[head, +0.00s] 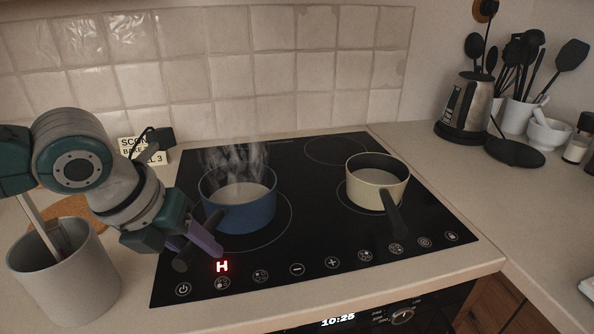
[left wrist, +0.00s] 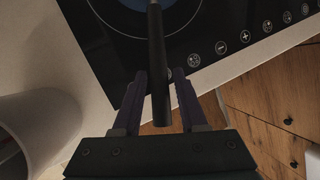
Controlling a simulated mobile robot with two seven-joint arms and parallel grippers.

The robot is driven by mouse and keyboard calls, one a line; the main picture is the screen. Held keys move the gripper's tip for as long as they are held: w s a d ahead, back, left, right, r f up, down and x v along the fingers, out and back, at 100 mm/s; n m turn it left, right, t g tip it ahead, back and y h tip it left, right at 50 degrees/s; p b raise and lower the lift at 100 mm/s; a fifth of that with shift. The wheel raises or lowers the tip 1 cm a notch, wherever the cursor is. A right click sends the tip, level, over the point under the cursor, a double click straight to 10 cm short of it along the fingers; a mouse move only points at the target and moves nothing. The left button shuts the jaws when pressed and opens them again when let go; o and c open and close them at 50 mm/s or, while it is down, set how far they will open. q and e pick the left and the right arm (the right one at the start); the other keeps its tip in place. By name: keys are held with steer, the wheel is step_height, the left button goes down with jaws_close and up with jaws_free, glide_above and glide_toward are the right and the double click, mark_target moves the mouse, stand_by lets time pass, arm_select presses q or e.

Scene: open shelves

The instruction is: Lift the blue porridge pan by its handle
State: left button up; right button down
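The blue porridge pan (head: 246,214) sits on the left front zone of the black hob, upright and steaming, with pale contents. Its black handle (head: 183,262) points toward the front left. My left gripper (head: 205,245) is at the handle, its purple fingers reaching around it. In the left wrist view the handle (left wrist: 159,90) lies between the two fingers (left wrist: 159,78), with narrow gaps showing on either side, so the gripper looks open. The pan's blue wall shows only in part at the top of that view. My right gripper is not in view.
A cream pan (head: 376,190) stands on the hob (head: 310,235) to the right, its handle toward the front. A grey bin-like pot (head: 65,275) stands left of the hob, close to my left arm. A sign (head: 133,150), a kettle (head: 465,108) and utensils stand farther back.

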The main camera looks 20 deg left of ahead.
arm_select(q)
jaws_close()
steer(key=shift+w+r, duration=0.1)
stand_by(0.9)
